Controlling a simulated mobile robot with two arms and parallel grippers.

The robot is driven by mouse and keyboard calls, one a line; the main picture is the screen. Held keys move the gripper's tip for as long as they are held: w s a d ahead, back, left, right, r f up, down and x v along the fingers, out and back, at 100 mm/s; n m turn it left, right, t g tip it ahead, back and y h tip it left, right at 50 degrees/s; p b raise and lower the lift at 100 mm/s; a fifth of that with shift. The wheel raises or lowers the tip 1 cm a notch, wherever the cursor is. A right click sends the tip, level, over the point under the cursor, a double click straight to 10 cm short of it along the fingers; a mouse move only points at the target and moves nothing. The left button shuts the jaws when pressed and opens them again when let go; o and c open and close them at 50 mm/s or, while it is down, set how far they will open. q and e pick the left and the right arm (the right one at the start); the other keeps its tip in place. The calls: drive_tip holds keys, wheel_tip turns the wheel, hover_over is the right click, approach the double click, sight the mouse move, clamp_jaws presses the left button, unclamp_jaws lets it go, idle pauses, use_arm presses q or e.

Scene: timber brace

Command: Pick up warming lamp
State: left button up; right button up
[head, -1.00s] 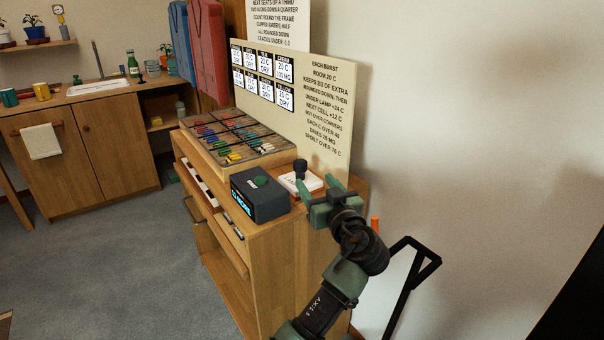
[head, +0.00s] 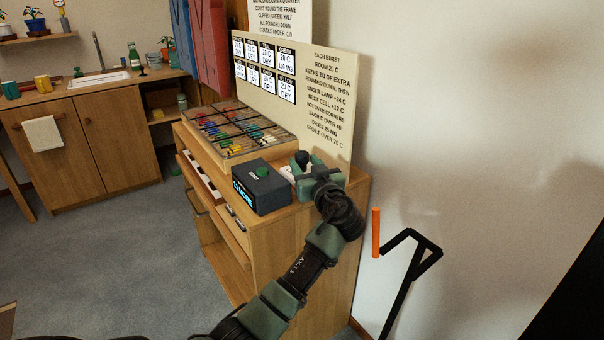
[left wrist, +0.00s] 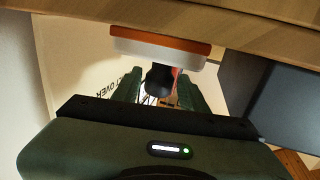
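My left gripper (head: 318,172) is at the lamp. In the left wrist view the dark lamp (left wrist: 159,77) lies between the two green fingers, with a visible gap at the sides. My right gripper is not in view.
A dark box with a green button and lit display (head: 261,187) stands just left of the lamp. A compartment tray (head: 232,157) lies behind it. A sign board (head: 330,100) rises behind the cabinet top. An orange rod (head: 376,232) and a black bent bar (head: 409,272) are at the right.

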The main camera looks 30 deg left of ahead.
use_arm(q)
clamp_jaws()
drive_tip(key=shift+r, duration=0.15)
